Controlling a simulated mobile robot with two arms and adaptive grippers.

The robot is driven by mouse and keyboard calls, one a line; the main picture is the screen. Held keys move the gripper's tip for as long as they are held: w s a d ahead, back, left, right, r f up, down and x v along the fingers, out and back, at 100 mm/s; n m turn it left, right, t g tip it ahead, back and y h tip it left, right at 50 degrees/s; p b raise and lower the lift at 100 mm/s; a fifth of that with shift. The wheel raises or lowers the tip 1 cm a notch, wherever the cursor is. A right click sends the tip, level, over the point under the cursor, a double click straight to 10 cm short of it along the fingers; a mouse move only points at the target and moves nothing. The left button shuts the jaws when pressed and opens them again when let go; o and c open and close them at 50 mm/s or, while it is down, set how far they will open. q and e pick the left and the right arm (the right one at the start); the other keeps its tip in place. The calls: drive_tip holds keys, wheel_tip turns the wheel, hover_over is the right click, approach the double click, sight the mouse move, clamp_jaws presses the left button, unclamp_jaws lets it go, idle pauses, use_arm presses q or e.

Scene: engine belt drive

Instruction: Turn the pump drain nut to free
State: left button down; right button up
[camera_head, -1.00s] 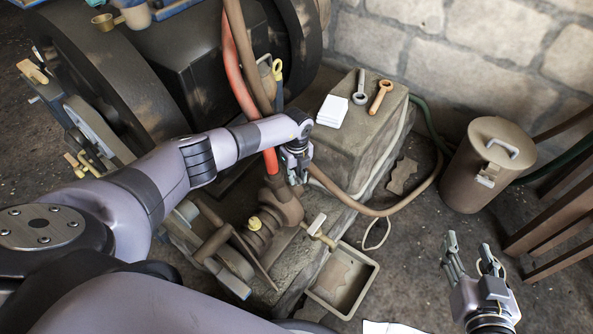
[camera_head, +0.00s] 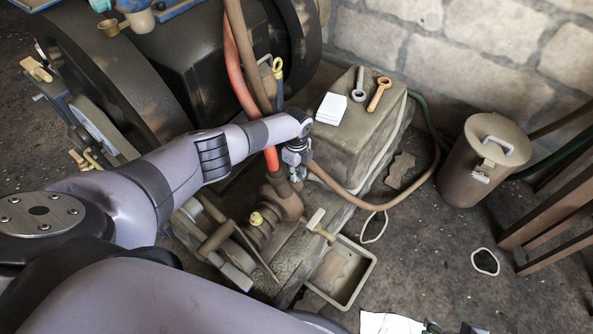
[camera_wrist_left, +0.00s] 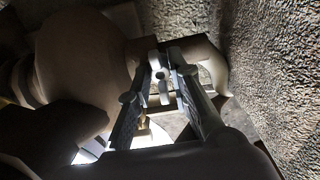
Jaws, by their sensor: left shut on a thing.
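The pump (camera_head: 285,203) is a brown, worn casting on the stone base, at the lower end of the red hose (camera_head: 271,160). My left gripper (camera_head: 297,177) points down beside the pump's upper right side. In the left wrist view, my left gripper (camera_wrist_left: 160,85) is shut on a small, bright metal piece with a dark hole, seemingly the pump drain nut (camera_wrist_left: 160,76). The head view hides this nut behind the gripper. Only the fingertips of my right gripper (camera_head: 452,328) show at the bottom edge; their opening cannot be judged.
A drain tap (camera_head: 317,222) sticks out above a shallow tray (camera_head: 368,278). Two wrenches (camera_head: 378,94) and white cards (camera_head: 332,108) lie on the stone block (camera_head: 365,140). A lidded can (camera_head: 485,165) stands at right. Loops (camera_head: 485,261) lie on the open floor.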

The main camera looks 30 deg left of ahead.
use_arm(q)
drive_tip(key=c, duration=1.5)
unclamp_jaws()
drive_tip(key=shift+o, duration=0.2)
wheel_tip(320, 180, up, 8)
drive_tip(key=shift+w+f, duration=0.1)
